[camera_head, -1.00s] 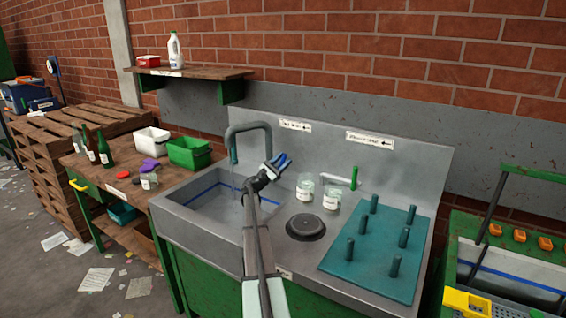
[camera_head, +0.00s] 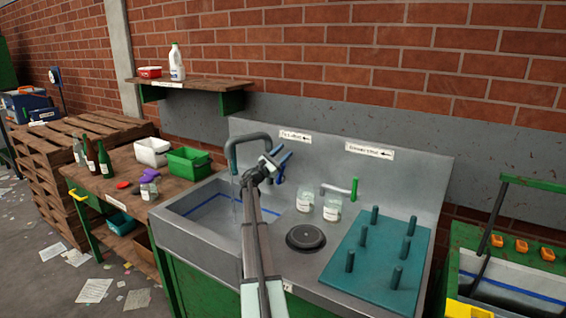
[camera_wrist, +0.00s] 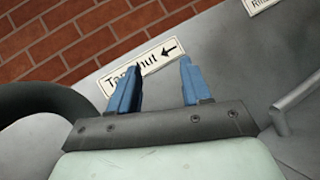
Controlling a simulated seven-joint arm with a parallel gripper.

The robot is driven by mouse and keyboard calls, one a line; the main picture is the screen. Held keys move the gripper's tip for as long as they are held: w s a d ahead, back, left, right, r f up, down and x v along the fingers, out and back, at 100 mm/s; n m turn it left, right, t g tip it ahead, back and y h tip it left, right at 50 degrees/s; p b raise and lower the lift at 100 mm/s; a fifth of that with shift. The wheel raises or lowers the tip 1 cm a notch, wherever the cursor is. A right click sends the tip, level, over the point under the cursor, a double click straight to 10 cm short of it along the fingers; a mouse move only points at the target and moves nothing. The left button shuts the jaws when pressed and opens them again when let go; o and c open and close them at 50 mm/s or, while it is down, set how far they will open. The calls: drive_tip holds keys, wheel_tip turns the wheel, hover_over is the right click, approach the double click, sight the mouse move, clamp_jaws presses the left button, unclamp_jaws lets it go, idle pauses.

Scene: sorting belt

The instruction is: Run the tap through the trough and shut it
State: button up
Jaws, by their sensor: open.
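The tap (camera_head: 247,139) is a dark grey bent spout over the left side of the steel trough (camera_head: 185,228). A thin pale stream (camera_head: 234,203) seems to fall from its mouth into the trough. My gripper (camera_head: 284,166) is open and empty, just right of the spout, in front of the steel back panel. In the wrist view its blue fingers (camera_wrist: 160,72) stand apart before the "Tap shut" label (camera_wrist: 139,72), whose arrow points left. The dark curved spout shows at the left there.
Two glass jars (camera_head: 304,198) stand right of my arm, by a pipe with a green handle (camera_head: 354,188). A round dark disc (camera_head: 305,238) and a teal peg board (camera_head: 378,262) lie on the counter. A wooden bench (camera_head: 118,184) with bottles stands left.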

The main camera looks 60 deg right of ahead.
drive_tip(key=shift+r, duration=0.45)
